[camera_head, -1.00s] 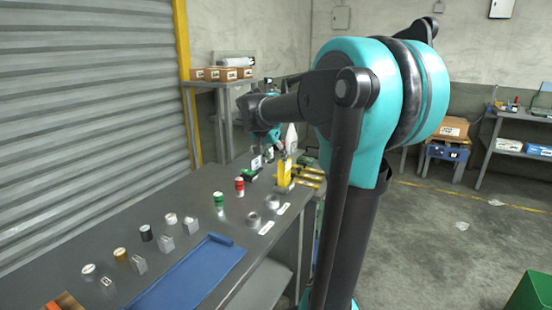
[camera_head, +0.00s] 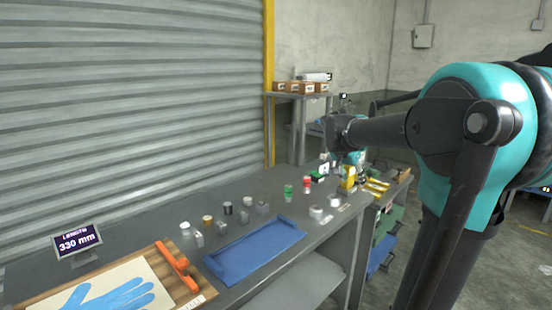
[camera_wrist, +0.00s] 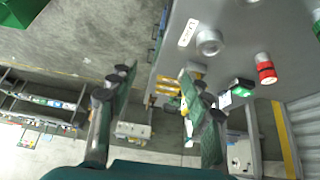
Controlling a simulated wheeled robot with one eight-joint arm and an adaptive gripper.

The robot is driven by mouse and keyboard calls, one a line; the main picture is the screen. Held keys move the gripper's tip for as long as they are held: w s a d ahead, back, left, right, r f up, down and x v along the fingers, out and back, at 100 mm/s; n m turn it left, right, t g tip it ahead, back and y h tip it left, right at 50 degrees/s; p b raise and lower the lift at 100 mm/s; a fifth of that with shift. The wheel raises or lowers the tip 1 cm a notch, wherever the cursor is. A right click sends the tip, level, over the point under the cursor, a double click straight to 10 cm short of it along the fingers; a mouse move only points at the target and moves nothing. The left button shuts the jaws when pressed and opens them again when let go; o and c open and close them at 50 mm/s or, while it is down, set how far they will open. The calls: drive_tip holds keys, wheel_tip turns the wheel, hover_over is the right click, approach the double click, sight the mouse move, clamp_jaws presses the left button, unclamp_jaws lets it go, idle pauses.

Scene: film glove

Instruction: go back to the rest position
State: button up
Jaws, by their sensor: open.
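My gripper (camera_wrist: 155,88) is open in the wrist view, with its two dark-and-green fingers apart and nothing held between them. In the head view my gripper (camera_head: 345,158) is over the far end of the grey bench (camera_head: 262,190), partly hidden by the arm link. A yellow object (camera_head: 348,178) stands close below it. A red-and-white spool (camera_head: 307,185) and a green-and-white spool (camera_head: 288,192) stand on the bench to the left.
A blue tray (camera_head: 255,250), small blocks, jars and a glove board (camera_head: 120,290) occupy the bench. A display (camera_head: 78,243) reads 330 mm. A shutter (camera_head: 120,110) runs behind. Open floor (camera_wrist: 75,45) shows in the wrist view.

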drive_tip(key=s+a+f+n+y, duration=0.2)
drive_tip(key=s+a+f+n, duration=0.1)
drive_tip(key=s+f, duration=0.9)
drive_tip(key=s+a+f+n+y, duration=0.2)
drive_tip(key=s+a+f+n, duration=0.2)
drive_tip(key=s+f, duration=0.8)
drive_tip(key=shift+s+n+y, duration=0.3)
drive_tip(key=shift+s+n, duration=0.45)
drive_tip(key=shift+n, duration=0.15)
